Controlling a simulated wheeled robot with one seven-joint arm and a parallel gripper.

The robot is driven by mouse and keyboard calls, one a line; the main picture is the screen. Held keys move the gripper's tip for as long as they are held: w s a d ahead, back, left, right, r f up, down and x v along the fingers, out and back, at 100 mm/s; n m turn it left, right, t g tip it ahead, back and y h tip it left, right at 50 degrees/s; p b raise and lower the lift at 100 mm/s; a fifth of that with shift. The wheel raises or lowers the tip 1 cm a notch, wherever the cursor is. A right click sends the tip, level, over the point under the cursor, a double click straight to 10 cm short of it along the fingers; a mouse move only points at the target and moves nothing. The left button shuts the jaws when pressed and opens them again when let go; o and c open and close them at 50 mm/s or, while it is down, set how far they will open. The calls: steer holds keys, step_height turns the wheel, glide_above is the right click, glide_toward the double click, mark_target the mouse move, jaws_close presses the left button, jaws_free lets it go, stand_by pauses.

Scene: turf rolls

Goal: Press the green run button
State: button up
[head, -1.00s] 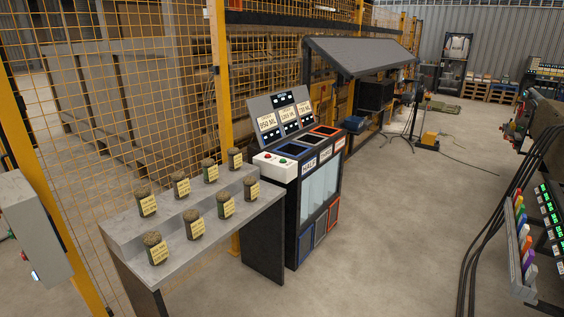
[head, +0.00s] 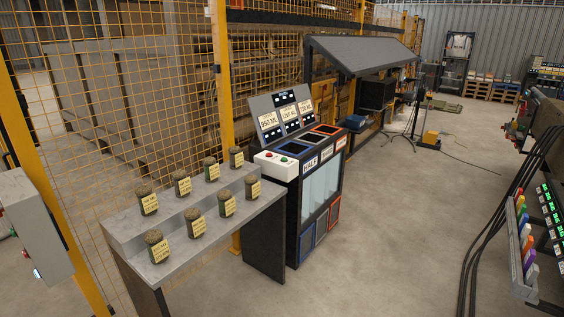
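A white control box (head: 277,166) with a small red button and a small green button on its top face sits at the left end of a dark bin unit (head: 293,215). The buttons are only a few pixels wide, and any label on them is too small to read. My gripper is not in view, so nothing of mine is seen touching the box or its buttons.
A grey stepped bench (head: 226,220) with several labelled turf rolls (head: 157,246) stands left of the bin unit. A grey switch box (head: 35,230) is at the left edge. Yellow mesh fencing runs behind. Open concrete floor (head: 410,225) lies to the right.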

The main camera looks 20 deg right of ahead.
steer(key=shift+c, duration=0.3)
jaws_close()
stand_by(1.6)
